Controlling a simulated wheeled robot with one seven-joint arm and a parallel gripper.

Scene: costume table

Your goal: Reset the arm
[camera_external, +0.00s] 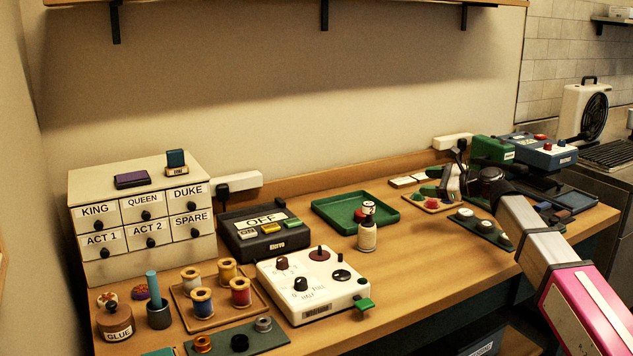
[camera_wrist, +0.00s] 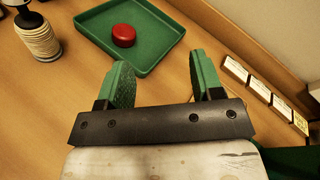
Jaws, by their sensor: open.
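My gripper (camera_external: 447,185) is above the right half of the table in the external view, with my arm reaching in from the lower right. In the wrist view its two green-padded fingers stand well apart, and the gap of my gripper (camera_wrist: 161,76) shows only bare table. Nothing is held between the fingers. Beyond them in the wrist view lies a green tray (camera_wrist: 160,61) with a red round piece (camera_wrist: 123,35) in it. The green tray (camera_external: 328,213) also shows in the external view, left of my gripper.
A ribbed white bottle (camera_external: 367,235) stands before the tray. Left are a labelled drawer cabinet (camera_external: 87,221), an OFF box (camera_external: 232,239), a white knob panel (camera_external: 322,297) and thread spools (camera_external: 202,303). A small tray (camera_external: 458,206) and dark strip (camera_external: 484,228) lie near my gripper.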

